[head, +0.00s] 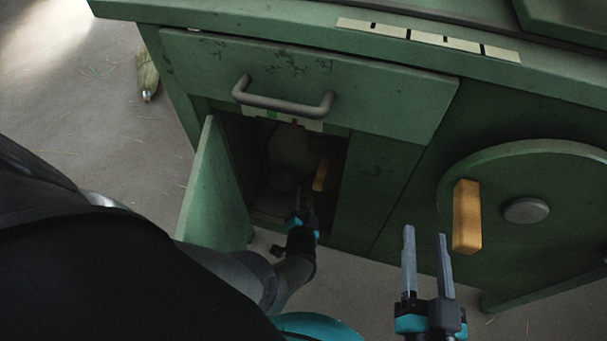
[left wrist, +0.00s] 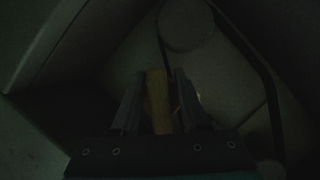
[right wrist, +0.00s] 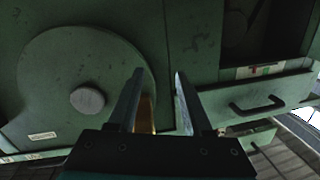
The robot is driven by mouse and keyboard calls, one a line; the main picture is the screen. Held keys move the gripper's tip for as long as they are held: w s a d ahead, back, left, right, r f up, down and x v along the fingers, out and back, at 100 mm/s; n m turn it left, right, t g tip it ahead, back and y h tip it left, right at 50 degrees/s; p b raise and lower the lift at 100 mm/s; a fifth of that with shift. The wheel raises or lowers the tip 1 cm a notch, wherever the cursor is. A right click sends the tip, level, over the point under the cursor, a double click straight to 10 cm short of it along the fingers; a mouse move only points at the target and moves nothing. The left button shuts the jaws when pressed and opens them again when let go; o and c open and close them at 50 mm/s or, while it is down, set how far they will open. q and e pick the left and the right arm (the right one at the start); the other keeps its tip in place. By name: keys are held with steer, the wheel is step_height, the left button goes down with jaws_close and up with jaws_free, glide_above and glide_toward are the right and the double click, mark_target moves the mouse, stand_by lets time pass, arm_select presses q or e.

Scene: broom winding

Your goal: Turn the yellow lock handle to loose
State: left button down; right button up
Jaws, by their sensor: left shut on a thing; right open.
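The yellow lock handle (head: 321,175) is a short bar inside the dark open compartment of the green cabinet. My left gripper (head: 299,196) reaches into that compartment. In the dim left wrist view, the yellow handle (left wrist: 158,100) lies between the two fingers of my left gripper (left wrist: 158,90), which is shut on it. My right gripper (head: 426,240) is open and empty, below and left of the orange block handle (head: 467,217) on the green wheel. In the right wrist view that orange handle (right wrist: 147,110) is partly hidden behind the left finger.
The green wheel (head: 550,180) with a grey hub is on the cabinet's right. A drawer with a grey bar handle (head: 283,100) is above the compartment. The compartment's door (head: 213,195) stands open on the left. A broom head (head: 147,72) is beyond the cabinet's left side.

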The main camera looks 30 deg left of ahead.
stand_by(0.4)
arm_select(q)
steer(key=c, duration=0.8)
jaws_free()
steer(key=shift+o, duration=0.2)
